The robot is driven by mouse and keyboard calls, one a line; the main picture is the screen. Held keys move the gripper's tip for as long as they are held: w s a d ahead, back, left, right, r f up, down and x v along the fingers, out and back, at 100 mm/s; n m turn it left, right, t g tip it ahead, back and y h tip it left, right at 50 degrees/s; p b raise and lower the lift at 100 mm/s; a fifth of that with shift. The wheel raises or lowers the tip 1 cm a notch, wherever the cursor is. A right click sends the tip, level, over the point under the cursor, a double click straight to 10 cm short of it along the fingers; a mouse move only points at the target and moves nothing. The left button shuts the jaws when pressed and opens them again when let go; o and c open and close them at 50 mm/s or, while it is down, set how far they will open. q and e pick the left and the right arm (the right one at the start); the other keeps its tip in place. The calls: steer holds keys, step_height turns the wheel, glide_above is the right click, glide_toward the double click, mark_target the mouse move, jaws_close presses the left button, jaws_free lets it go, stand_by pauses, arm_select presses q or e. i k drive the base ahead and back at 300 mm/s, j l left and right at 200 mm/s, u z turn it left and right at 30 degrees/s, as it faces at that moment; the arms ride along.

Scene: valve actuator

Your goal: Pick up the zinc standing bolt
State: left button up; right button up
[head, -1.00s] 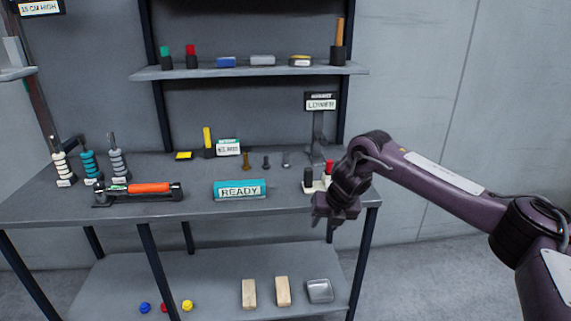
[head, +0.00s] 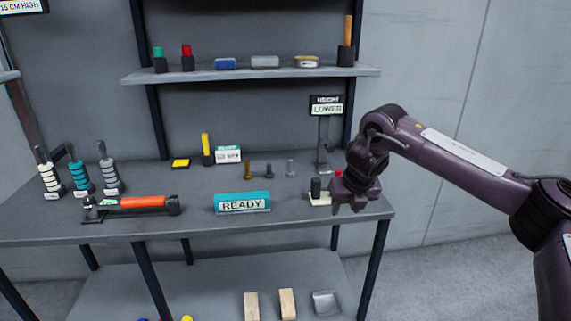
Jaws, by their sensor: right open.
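My right gripper (head: 356,207) is open and empty, pointing down by the right end of the table, to the right of and nearer than the zinc bolt. My left gripper is not in view.
A teal READY block (head: 242,202) lies in front of the bolts. A white base with a dark knob (head: 316,190) stands between the zinc bolt and my right gripper. A LOWER sign post (head: 323,140) rises behind. An orange-handled tool (head: 135,204) lies left.

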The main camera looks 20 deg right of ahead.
mark_target(290, 173)
steer(key=i, duration=1.15)
